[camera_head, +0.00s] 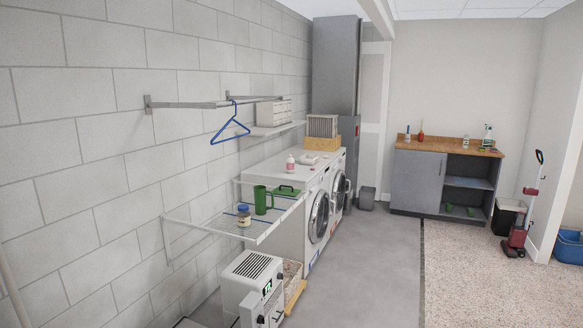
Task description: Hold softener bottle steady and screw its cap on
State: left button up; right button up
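A small white bottle with a pinkish label (290,164) stands upright on top of the nearer washing machine (292,200), close to the wall side. It is the likeliest softener bottle, but it is too small to read or to tell whether a cap is on it. I cannot pick out a loose cap. A flat white item (308,160) lies just right of the bottle. Neither of my grippers is in view.
A white vented appliance (252,280) stands below. A wooden-topped counter (447,147) holds several bottles. Grey floor (375,265) right of the machines is clear.

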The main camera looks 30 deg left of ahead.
aim_at(290, 162)
jog(key=i+u, duration=0.6)
jog(key=u, duration=0.2)
jog(key=i+l+u, duration=0.1)
jog(key=i, duration=0.35)
jog(key=i+l+u, duration=0.1)
jog(key=i+l, duration=0.25)
jog(key=i, duration=0.15)
jog(key=i+l+u, duration=0.1)
jog(key=i+l, duration=0.15)
jog(key=i, duration=0.2)
jog(key=i+l+u, duration=0.1)
jog(key=i+l, duration=0.2)
jog(key=i, duration=0.15)
jog(key=i+l, duration=0.5)
jog(key=i, duration=0.2)
jog(key=i+l+u, duration=0.3)
jog(key=i+l, duration=0.4)
jog(key=i, duration=0.35)
jog(key=i+l+u, duration=0.25)
jog(key=i+l, duration=0.65)
jog(key=i+l+u, duration=0.3)
jog(key=i+l, duration=0.65)
jog(key=l, duration=0.2)
